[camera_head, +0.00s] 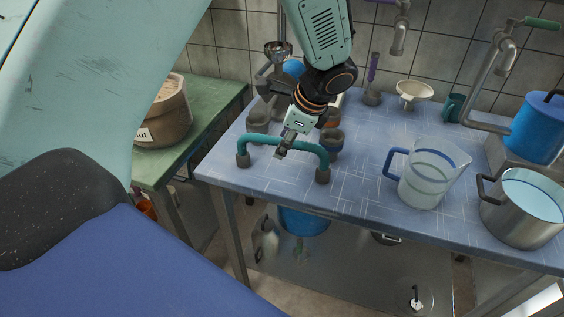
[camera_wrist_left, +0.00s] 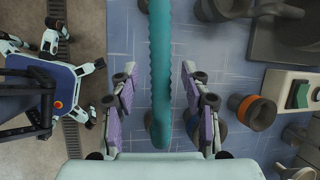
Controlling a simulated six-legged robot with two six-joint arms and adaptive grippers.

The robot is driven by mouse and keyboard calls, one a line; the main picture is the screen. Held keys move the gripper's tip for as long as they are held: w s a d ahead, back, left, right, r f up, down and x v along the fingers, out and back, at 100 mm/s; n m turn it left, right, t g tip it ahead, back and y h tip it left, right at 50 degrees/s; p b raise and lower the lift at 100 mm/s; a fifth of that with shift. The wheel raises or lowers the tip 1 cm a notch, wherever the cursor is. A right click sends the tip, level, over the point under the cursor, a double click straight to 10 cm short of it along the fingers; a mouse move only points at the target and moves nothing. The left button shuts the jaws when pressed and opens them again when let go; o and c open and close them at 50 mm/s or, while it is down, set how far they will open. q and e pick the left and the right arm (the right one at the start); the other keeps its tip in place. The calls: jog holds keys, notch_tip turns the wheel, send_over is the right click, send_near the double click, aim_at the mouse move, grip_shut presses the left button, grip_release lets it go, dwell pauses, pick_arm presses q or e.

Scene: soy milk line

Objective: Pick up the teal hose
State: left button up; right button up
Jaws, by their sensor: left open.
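The teal hose (camera_head: 310,149) stands as a low arch near the front left edge of the blue table, with a dark grey end piece at each foot. My left gripper (camera_head: 283,151) points down over the middle of the hose and hides part of it. In the left wrist view the hose (camera_wrist_left: 160,45) runs lengthwise between the open fingers of my left gripper (camera_wrist_left: 158,80), with a gap on both sides. My right gripper is in neither view.
The blue table (camera_head: 365,175) holds a clear jug with a blue handle (camera_head: 428,175) and a steel pot (camera_head: 522,208) on the right. Dark fittings (camera_head: 332,143) stand close behind the hose. A sack (camera_head: 163,112) sits on the green table to the left.

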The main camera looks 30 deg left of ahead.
pick_arm(q)
jog(key=shift+w+a+f, duration=0.15)
jog(key=shift+a+f, duration=0.15)
jog(key=shift+f, duration=0.3)
jog(key=shift+a+f, duration=0.15)
jog(key=shift+a, duration=0.1)
jog(key=shift+s+d+r, duration=0.1)
jog(key=shift+s+r, duration=0.1)
jog(key=shift+s, duration=0.05)
jog(key=shift+c, duration=0.3)
jog(key=shift+d, duration=0.1)
jog(key=shift+c, duration=0.8)
jog(key=shift+w+f, duration=0.15)
jog(key=shift+w, duration=0.05)
jog(key=c, duration=0.5)
jog(key=shift+s, duration=0.1)
grip_shut()
